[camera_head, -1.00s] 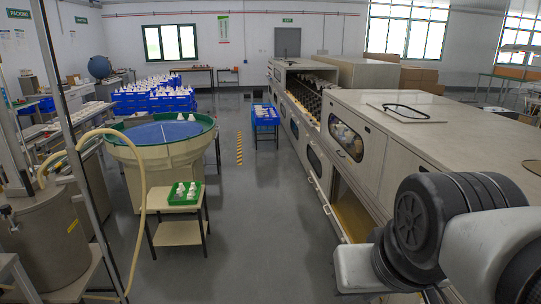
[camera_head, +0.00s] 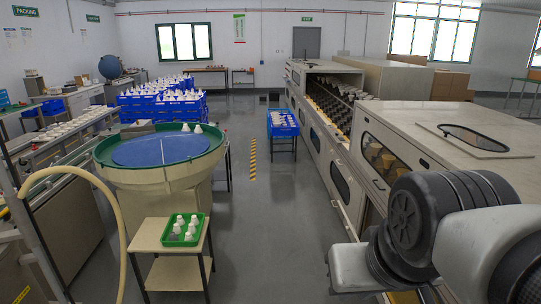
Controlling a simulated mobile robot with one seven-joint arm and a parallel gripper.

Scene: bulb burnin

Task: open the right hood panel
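The long beige machine (camera_head: 357,190) runs along the right side, with hood panels that carry dark oval windows. One upright panel with an oval window (camera_head: 378,156) is on its near front side. A flat panel section with an oval window (camera_head: 475,138) lies on the near top. Farther along, the top is open and shows rows of bulb sockets (camera_head: 345,100). I cannot tell which panel is the right hood panel. My arm fills the lower right and hides part of the machine's near end. My gripper's fingers do not show.
A round feeder bowl with a blue disc (camera_head: 160,150) stands left. A small table holds a green tray (camera_head: 185,230) of white bulbs. A blue crate (camera_head: 283,123) on a stand is by the machine. The grey floor aisle (camera_head: 270,220) between is clear.

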